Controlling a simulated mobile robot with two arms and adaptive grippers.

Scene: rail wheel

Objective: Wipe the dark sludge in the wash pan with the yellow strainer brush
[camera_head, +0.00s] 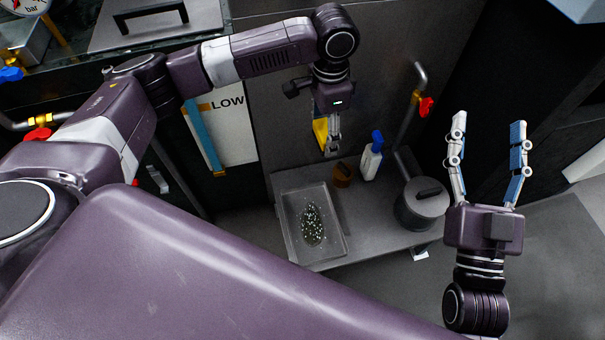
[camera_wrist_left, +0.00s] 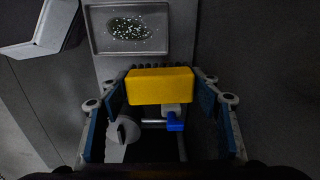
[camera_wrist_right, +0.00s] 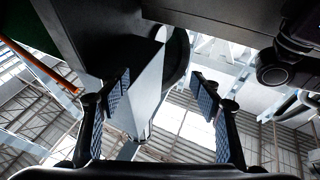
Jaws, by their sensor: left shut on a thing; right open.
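My left gripper (camera_head: 331,140) is shut on the yellow strainer brush (camera_head: 320,131) and holds it in the air above the back of the low bench. In the left wrist view the yellow brush block (camera_wrist_left: 160,86) sits between both finger pads, with dark bristles along its far edge. The grey wash pan (camera_head: 336,238) lies on the left part of the bench. Dark sludge with white specks (camera_head: 313,224) covers the middle of its floor, and it also shows in the left wrist view (camera_wrist_left: 128,28). My right gripper (camera_head: 488,165) is open and empty, right of the bench.
A brown block (camera_head: 342,175), a white bottle with a blue cap (camera_head: 371,160) and a dark grey lidded pot (camera_head: 421,206) stand on the bench. A pipe with a red valve handle (camera_head: 425,106) rises behind. A "LOW" sign (camera_head: 226,125) is on the left.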

